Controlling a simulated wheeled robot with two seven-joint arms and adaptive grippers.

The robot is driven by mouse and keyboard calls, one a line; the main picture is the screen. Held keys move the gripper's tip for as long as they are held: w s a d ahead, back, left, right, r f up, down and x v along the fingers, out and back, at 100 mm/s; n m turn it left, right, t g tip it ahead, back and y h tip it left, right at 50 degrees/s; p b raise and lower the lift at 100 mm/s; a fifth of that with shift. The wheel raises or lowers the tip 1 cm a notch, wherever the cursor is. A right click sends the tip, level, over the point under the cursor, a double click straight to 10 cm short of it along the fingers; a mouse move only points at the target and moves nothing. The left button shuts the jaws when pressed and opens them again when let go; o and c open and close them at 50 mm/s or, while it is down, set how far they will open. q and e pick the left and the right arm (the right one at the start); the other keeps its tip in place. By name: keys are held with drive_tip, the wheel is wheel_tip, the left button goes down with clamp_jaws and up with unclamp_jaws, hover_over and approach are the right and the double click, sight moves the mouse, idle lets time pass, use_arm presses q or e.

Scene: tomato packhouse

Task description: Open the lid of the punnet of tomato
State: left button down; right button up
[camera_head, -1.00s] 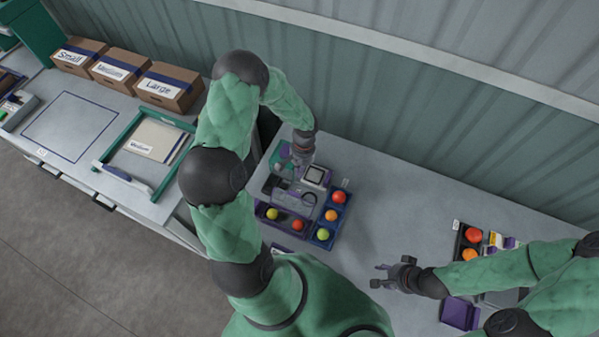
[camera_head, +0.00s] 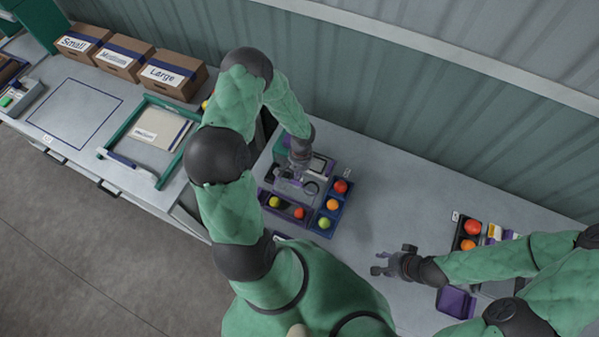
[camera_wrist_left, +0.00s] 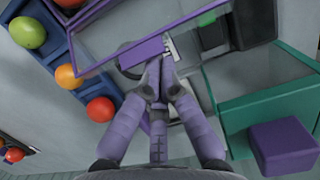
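A clear punnet with a purple rim (camera_wrist_left: 175,30) lies ahead of my left gripper in the left wrist view. A short purple tab (camera_wrist_left: 142,50) sticks out from this rim. The fingertips of my left gripper (camera_wrist_left: 160,78) are drawn together right at the tab; I cannot tell whether they pinch it. In the head view the left gripper (camera_head: 299,172) points down over the group of trays and hides part of it. A purple-edged tray (camera_head: 283,207) with tomatoes shows just below. My right gripper (camera_head: 379,265) is open and empty over the bench.
A blue tray (camera_wrist_left: 62,50) of tomatoes stands beside the punnet. A green box (camera_wrist_left: 255,98) and a purple block (camera_wrist_left: 284,146) are on the other side. Another tray of tomatoes (camera_head: 457,238) and a purple box (camera_head: 455,302) lie right. The bench between is clear.

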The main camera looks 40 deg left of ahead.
idle(0.3)
use_arm(q)
drive_tip(key=shift+s+r+b, duration=0.3)
drive_tip(key=shift+r+b, duration=0.05)
drive_tip(key=shift+b, duration=0.2)
drive_tip(key=shift+s+d+r+b, duration=0.15)
drive_tip(key=shift+s+r+b, duration=0.25)
drive_tip(key=shift+r, duration=0.2)
wheel_tip(320, 180, up, 13)
drive_tip(key=w, duration=0.2)
drive_tip(key=shift+a+p, duration=0.2)
drive_tip(key=shift+p, duration=0.25)
